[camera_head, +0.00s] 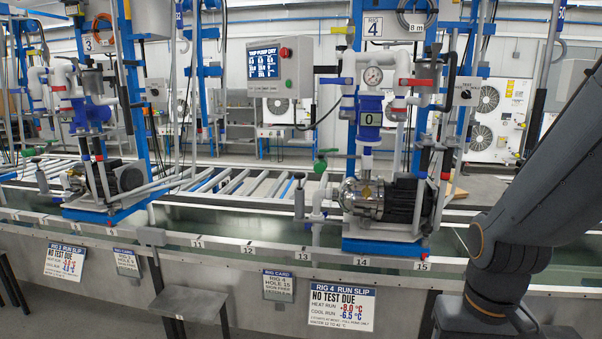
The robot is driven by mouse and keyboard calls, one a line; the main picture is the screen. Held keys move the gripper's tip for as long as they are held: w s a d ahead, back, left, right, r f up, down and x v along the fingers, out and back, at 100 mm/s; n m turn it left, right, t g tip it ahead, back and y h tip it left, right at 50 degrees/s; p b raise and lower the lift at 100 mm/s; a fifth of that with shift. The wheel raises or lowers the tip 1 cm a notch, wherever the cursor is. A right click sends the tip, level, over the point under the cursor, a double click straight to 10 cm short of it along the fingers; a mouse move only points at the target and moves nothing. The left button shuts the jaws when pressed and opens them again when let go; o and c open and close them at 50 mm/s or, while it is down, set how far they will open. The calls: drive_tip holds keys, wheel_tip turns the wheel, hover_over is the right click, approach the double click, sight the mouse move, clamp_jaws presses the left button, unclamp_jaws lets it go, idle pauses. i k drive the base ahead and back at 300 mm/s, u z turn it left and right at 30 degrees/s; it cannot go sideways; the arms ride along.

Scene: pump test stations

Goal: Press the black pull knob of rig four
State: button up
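A small black knob (466,94) sits on a light grey box at the rig's right side, beside a label I cannot read fully. I cannot tell from here whether this knob is pulled out or pushed in. My gripper is not in view. Only links of my dark grey arm show at the right edge, apart from the rig in the picture.
A control panel (279,67) with a screen and a red button hangs left of rig four. A long bench (220,250) runs in front, with run slips (342,308) on its face. Rig three (100,180) stands left. A small grey stool (188,302) stands in front.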

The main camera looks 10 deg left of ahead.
sight(299, 176)
drive_tip(key=k, duration=0.65)
drive_tip(key=u, duration=0.8)
drive_tip(key=i, duration=1.3)
drive_tip(key=z, duration=0.55)
